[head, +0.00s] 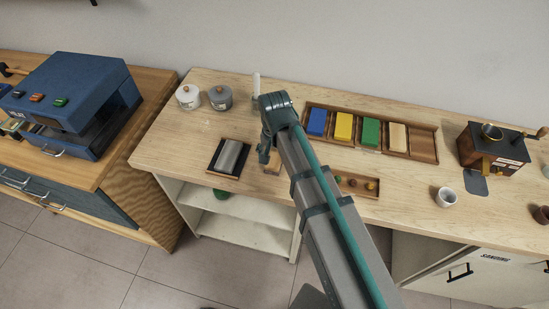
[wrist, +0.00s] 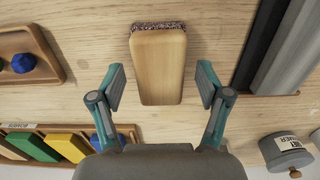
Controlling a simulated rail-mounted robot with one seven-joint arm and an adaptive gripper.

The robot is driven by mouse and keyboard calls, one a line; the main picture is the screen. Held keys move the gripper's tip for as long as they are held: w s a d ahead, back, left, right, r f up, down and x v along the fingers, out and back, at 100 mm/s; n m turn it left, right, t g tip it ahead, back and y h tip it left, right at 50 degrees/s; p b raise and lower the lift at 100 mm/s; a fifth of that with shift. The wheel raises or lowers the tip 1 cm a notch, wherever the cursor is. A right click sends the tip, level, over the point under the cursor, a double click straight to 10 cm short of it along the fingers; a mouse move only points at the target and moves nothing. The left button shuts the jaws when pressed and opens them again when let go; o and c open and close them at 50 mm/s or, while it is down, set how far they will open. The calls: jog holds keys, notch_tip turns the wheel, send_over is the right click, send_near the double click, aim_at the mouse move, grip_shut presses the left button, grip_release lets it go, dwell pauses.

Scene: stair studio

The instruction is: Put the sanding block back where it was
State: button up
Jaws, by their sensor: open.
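The sanding block (wrist: 157,68) is a pale wooden block with a dark gritty strip along one edge. In the wrist view it lies between the two spread fingers of my gripper (wrist: 160,75), with a gap on each side. In the head view the block (head: 272,168) is mostly hidden by my gripper (head: 265,153), which is low over the counter near its front edge. My gripper is open and holds nothing. A long wooden tray (head: 434,160) holds blue, yellow, green and tan blocks, with an empty compartment at its right end.
A dark board with a grey roller (head: 231,157) lies left of my gripper. A small tray of coloured knobs (head: 357,185) lies to the right. Lidded pots (head: 220,98) stand at the back left.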

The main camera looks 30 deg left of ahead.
aim_at(274, 157)
notch_tip(274, 157, up, 11)
jog(key=b, duration=0.2)
dwell(0.3)
dwell(0.3)
